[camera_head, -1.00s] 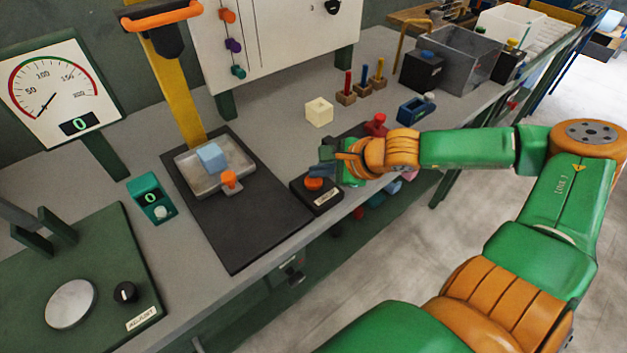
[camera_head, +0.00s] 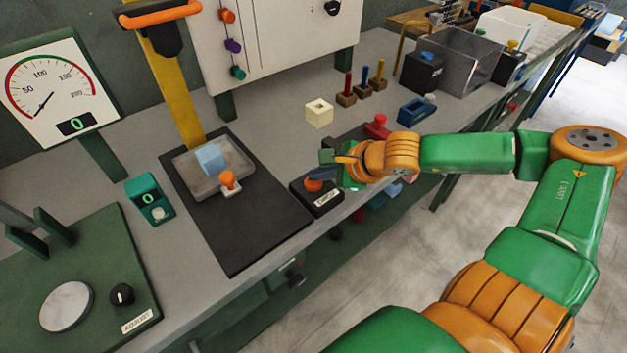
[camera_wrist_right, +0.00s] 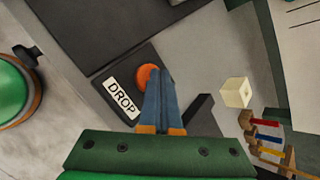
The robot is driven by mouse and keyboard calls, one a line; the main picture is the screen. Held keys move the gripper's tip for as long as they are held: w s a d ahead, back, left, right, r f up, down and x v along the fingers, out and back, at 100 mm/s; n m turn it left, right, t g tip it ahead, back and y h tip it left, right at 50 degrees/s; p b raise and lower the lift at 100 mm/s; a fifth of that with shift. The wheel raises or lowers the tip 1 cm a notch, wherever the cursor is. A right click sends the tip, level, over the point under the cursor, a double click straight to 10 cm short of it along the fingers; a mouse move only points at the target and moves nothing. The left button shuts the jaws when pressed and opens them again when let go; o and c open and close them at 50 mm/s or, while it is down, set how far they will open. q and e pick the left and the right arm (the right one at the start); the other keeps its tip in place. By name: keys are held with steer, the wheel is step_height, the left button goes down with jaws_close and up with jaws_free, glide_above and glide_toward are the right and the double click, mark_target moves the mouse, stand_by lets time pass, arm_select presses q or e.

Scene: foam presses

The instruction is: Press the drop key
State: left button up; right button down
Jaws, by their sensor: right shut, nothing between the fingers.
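The drop key is a black box (camera_head: 328,203) with a round orange button (camera_head: 313,185) and a white label, at the front edge of the bench. In the right wrist view the label on the box (camera_wrist_right: 108,75) reads DROP. My right gripper (camera_head: 318,174) is shut and empty, with its blue-grey fingertips just over the button. In the right wrist view the fingertips (camera_wrist_right: 160,72) lie right beside the orange button (camera_wrist_right: 146,77), overlapping its edge. I cannot tell whether they touch it. My left gripper is out of view.
A black plate (camera_head: 256,228) with a metal tray (camera_head: 187,166) holding a light blue block (camera_head: 210,158) is left of the key. A cream block (camera_head: 319,113) and a red knob (camera_head: 377,126) are behind and to the right. A dial gauge (camera_head: 50,85) reads 0.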

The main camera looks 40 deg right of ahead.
mark_target(319, 183)
steer(key=shift+f, duration=0.25)
stand_by(0.5)
steer(key=shift+r+p, duration=0.55)
steer(key=shift+r, duration=0.4)
step_height(319, 183, up, 5)
steer(key=p, duration=0.5)
steer(key=shift+r, duration=0.15)
